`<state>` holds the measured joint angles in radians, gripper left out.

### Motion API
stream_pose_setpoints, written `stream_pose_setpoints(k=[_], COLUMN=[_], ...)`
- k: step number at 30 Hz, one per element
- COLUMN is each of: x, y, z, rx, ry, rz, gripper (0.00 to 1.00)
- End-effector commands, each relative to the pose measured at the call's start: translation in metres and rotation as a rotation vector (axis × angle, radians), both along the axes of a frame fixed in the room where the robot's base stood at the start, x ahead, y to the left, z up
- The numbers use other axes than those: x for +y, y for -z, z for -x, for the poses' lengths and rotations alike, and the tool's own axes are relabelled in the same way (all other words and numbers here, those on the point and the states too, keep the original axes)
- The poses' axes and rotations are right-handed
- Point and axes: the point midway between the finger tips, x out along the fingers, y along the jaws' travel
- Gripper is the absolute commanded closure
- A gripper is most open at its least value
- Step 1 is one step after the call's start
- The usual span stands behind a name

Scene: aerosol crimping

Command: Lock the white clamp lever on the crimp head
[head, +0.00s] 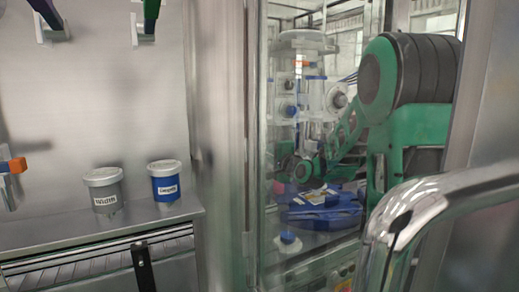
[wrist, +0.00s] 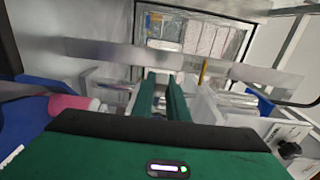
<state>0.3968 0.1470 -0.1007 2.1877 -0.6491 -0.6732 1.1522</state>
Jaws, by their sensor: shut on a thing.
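My gripper (wrist: 161,76) shows in the wrist view, its two green fingers close together and pointing away from the camera. A long pale bar (wrist: 105,50), which looks like the white clamp lever, crosses at the fingertips, and the fingers are shut on it. The exact contact is small and blurred. In the head view my green arm reaches behind the glass toward a white and clear apparatus (head: 302,45) with blue and dark knobs, likely the crimp head. My fingertips and the lever cannot be made out there.
A blue object (head: 322,212) lies low behind the glass, below my arm. A shiny curved rail (head: 440,190) is in the right foreground. A grey tub (head: 104,190) and a blue tub (head: 168,184) stand on the left ledge. A pink-ended object (wrist: 72,103) is left of my fingers.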

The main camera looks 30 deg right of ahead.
Motion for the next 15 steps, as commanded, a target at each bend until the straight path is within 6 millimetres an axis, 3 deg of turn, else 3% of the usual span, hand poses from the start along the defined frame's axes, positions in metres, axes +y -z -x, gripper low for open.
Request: stream_pose_setpoints(k=[15], x=[-0.021], y=[0.002], z=[0.017], rx=[0.004], ry=[0.004], rz=[0.000], gripper=[0.99])
